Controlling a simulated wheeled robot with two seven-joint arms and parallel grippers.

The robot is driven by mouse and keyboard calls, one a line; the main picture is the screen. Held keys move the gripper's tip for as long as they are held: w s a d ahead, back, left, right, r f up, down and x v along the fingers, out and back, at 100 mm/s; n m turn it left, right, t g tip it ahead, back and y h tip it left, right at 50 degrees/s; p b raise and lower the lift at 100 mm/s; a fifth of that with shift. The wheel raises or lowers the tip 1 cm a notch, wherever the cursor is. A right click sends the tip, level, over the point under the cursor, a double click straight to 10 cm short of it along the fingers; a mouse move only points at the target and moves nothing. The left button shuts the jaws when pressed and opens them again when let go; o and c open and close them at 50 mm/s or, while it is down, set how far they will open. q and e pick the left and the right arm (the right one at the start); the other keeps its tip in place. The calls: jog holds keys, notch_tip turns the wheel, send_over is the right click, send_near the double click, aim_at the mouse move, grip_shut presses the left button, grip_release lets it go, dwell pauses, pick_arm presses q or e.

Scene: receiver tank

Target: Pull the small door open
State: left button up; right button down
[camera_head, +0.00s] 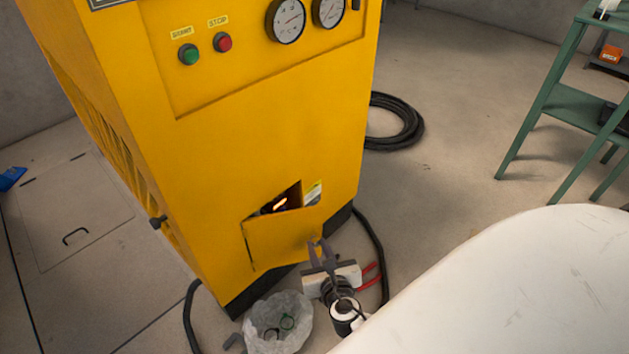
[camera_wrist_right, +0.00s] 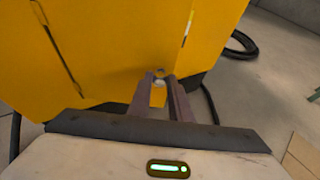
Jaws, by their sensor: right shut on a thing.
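The small door (camera_head: 283,238) is a yellow panel low on the front of the yellow machine (camera_head: 270,130). It stands partly open, and a dark gap with an orange glow (camera_head: 281,203) shows above its top edge. My right gripper (camera_head: 318,243) is at the door's right side. In the right wrist view my right gripper's fingers (camera_wrist_right: 162,82) are shut on a small knob (camera_wrist_right: 159,72) on the door. My left gripper is not in view.
A clear bag-lined bin (camera_head: 278,322) stands on the floor below the door. A black hose (camera_head: 378,250) and red-handled tool (camera_head: 370,276) lie near my right gripper. A coiled hose (camera_head: 398,122) and green shelf (camera_head: 570,98) are at the right.

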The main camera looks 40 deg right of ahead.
aim_at(314, 214)
jog(key=c, duration=1.6)
grip_release()
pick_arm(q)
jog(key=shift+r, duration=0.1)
pick_arm(e)
jog(key=shift+r, duration=0.15)
